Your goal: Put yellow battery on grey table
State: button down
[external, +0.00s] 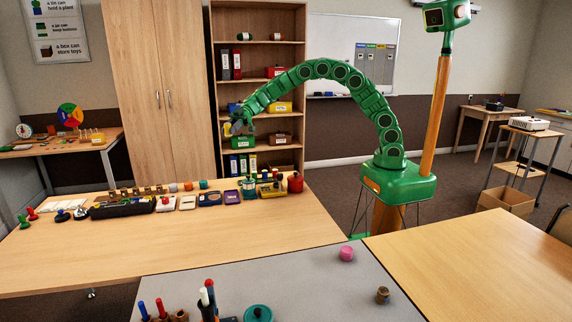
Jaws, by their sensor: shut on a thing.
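My green arm arches up and to the left from its base. My gripper (237,126) hangs in front of the shelf, above the far side of the long wooden table. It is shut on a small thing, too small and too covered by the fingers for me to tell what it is. I cannot make out a yellow battery for sure. The grey table (310,284) is at the front, well below and to the right of my gripper. A pink cylinder (346,254) and a small brown jar (382,295) stand on it.
Several small items, including a red canister (295,182) and a black tray (122,208), line the far edge of the wooden table (170,245).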

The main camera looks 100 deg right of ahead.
jog(key=s+a+r+m+t+h, duration=0.1)
jog(key=s+r+m+t+h, duration=0.1)
jog(key=s+m+h, duration=0.3)
jog(key=shift+s+m+t, duration=0.3)
jog(key=shift+s+t, duration=0.5)
jog(key=shift+s, duration=1.6)
jog(key=w+a+n+g+y, duration=0.1)
jog(key=w+a+n+y, duration=0.15)
jog(key=w, duration=0.45)
jog(key=w+d+f+n+g+y, duration=0.3)
jog(key=d+f+n, duration=0.1)
jog(key=d, duration=0.2)
jog(key=s+d+f+n+g+y, duration=0.1)
jog(key=s+d+f, duration=0.2)
jog(key=d+f, duration=0.5)
jog(key=s+d+f+n+g+y, duration=0.1)
jog(key=s+d+f, duration=0.3)
jog(key=d+f, duration=0.5)
notch_tip(320, 180, down, 4)
jog(key=shift+d+f+n+g, duration=0.1)
jog(key=shift+d+n+g, duration=0.1)
jog(key=shift+n+g, duration=0.25)
